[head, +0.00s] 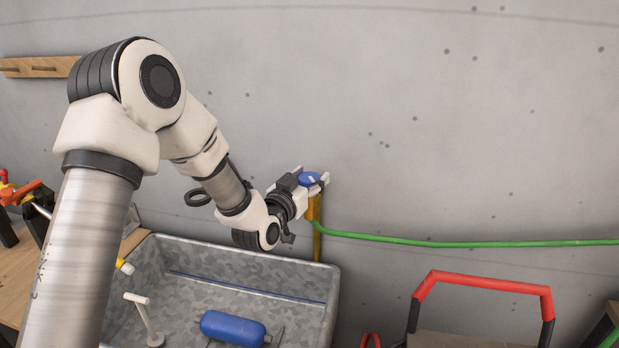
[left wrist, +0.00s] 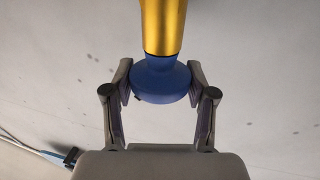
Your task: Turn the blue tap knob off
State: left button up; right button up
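The blue tap knob (head: 309,178) sits on top of a brass-yellow tap (head: 313,212) by the grey wall. A small pale mark shows on the knob in the head view. My left gripper (head: 306,182) has a finger on either side of the knob. In the left wrist view the knob (left wrist: 161,84) fills the space between the fingertips, with no clear gap on either side, and the yellow tap body (left wrist: 163,25) extends beyond it. The gripper and its wrist partly hide the tap in the head view. My right gripper is in no view.
A green hose (head: 430,242) runs right from the tap along the wall. A grey metal trough (head: 333,283) below holds a blue cylinder (head: 232,328). A red handle (head: 485,282) stands at the lower right. A wooden bench (head: 15,280) with tools is at left.

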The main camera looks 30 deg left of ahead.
pick_arm(q)
jog(key=shift+m+h, duration=0.3)
jog(key=shift+h, duration=0.2)
jog(key=shift+a+m+h+b, duration=0.1)
jog(key=shift+m+h+b, duration=0.35)
jog(key=shift+h, duration=0.35)
jog(key=shift+m+g+h, duration=0.3)
jog(key=shift+m+h, duration=0.45)
jog(key=shift+h, duration=0.35)
jog(key=shift+r+m+g+h, duration=0.1)
jog(key=shift+m+g+h, duration=0.2)
jog(key=shift+m+h, duration=0.55)
jog(key=shift+m+g+h, duration=0.6)
jog(key=shift+m+h, duration=0.15)
jog(key=shift+h, duration=0.7)
jog(key=shift+p, duration=0.3)
jog(key=o, duration=1.1)
jog(key=shift+w, duration=0.1)
jog(key=shift+o, duration=0.3)
